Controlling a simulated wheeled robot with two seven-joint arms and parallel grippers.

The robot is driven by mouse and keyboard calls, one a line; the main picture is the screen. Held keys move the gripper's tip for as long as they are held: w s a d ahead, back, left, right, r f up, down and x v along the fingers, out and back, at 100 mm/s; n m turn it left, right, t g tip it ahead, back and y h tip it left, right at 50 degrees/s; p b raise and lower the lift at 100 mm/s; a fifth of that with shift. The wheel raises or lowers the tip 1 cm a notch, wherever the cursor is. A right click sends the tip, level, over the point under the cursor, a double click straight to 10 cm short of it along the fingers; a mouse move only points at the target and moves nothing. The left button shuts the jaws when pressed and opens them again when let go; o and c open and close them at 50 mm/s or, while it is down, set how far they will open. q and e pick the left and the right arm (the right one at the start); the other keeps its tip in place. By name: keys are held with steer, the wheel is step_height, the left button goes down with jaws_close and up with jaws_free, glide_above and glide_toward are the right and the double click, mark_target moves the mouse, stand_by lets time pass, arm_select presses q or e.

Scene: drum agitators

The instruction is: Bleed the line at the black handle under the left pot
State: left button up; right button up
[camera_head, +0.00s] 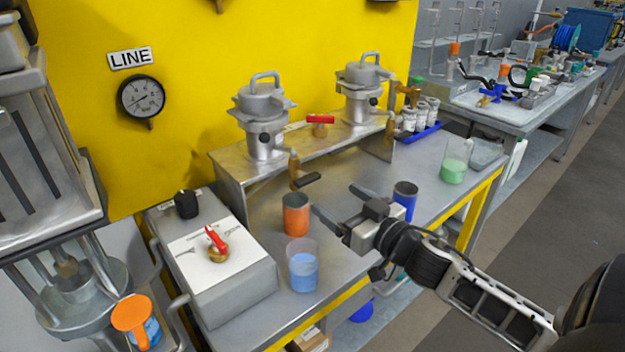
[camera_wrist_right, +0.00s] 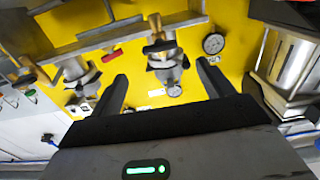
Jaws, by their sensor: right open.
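The left pot (camera_head: 264,125) stands on a raised metal shelf against the yellow wall. A brass valve (camera_head: 294,168) hangs at its front, with a black handle (camera_head: 307,180) pointing right. An orange cup (camera_head: 296,216) stands on the bench below the valve. My right gripper (camera_head: 335,202) is open and empty, a little right of and below the black handle, apart from it. In the right wrist view, the black handle (camera_wrist_right: 160,46) shows beyond the open fingers of the gripper (camera_wrist_right: 162,80), roughly centred between them. My left gripper is not in view.
A right pot (camera_head: 363,95) has its own brass valve. A red-handled valve (camera_head: 320,120) sits between the pots. A blue cup (camera_head: 407,190) stands behind my gripper, and a beaker of blue liquid (camera_head: 303,270) stands in front. A LINE gauge (camera_head: 142,97) hangs at left.

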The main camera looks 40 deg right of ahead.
mark_target(310, 181)
steer(key=w, duration=0.9)
steer(key=shift+a+p, duration=0.35)
steer(key=c, duration=1)
